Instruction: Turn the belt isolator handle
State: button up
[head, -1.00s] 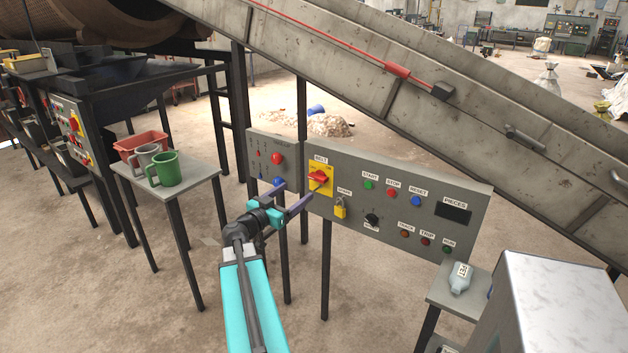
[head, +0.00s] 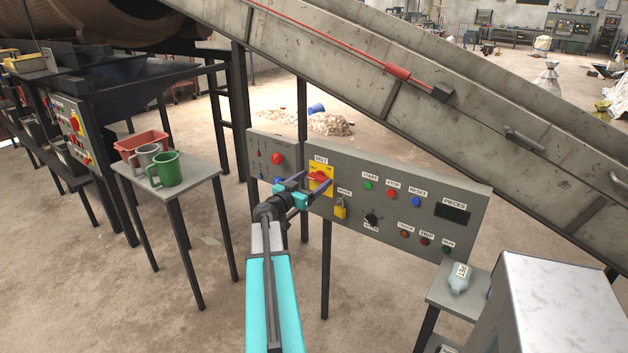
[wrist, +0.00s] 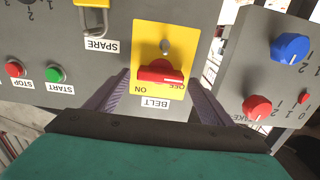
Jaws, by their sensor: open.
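The belt isolator's red handle (head: 319,176) sits on a yellow plate under a BELT label on the grey control panel. In the wrist view the panel appears upside down, and the red handle (wrist: 160,72) lies across the yellow plate (wrist: 146,40) near the ON and OFF marks. My gripper (head: 316,176) is open in front of the plate. In the wrist view its purple fingers (wrist: 160,84) lie one on each side of the handle, with gaps. I cannot tell whether the fingertips reach as deep as the handle. The fingers partly cover the plate in the head view.
A yellow padlock (head: 340,208) hangs by the SPARE label, right of the plate. A smaller panel (head: 262,150) with a red knob and a blue knob stands close on the left. The conveyor (head: 400,85) slopes above. A small table (head: 195,180) holds mugs and a red bin.

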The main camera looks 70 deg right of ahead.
jog(key=shift+s+d, duration=0.1)
jog(key=shift+d, duration=0.3)
jog(key=c, duration=1)
jog(key=shift+c, duration=0.2)
